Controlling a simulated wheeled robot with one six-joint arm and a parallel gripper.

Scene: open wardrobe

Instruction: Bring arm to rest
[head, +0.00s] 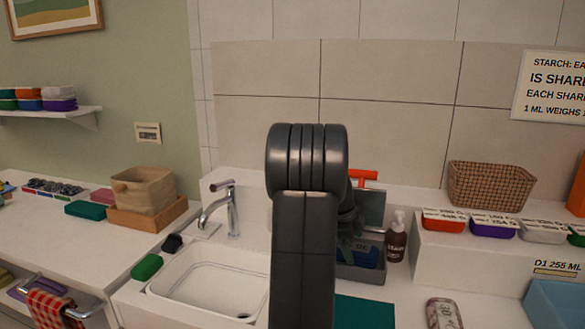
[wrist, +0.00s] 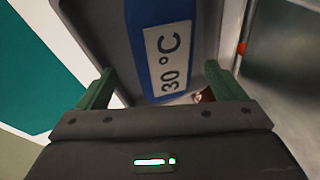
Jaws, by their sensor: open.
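My arm (head: 305,220) rises in the middle of the head view and bends over at its top. It hides most of my gripper there. In the wrist view my gripper (wrist: 159,69) is open, its two green fingers apart. A blue surface with a white "30 °C" label (wrist: 168,60) shows beyond and between the fingers, inside a grey holder (wrist: 100,25). I cannot tell whether the fingers touch anything. In the head view the grey holder (head: 362,273) stands behind and right of my arm, partly hidden by it.
A white sink (head: 205,285) with a faucet (head: 233,210) lies left of my arm. A brown pump bottle (head: 396,243) stands right of the holder. A teal mat (head: 365,313) lies in front. A raised white shelf (head: 460,257) at right bears several coloured containers and a wicker basket (head: 490,187).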

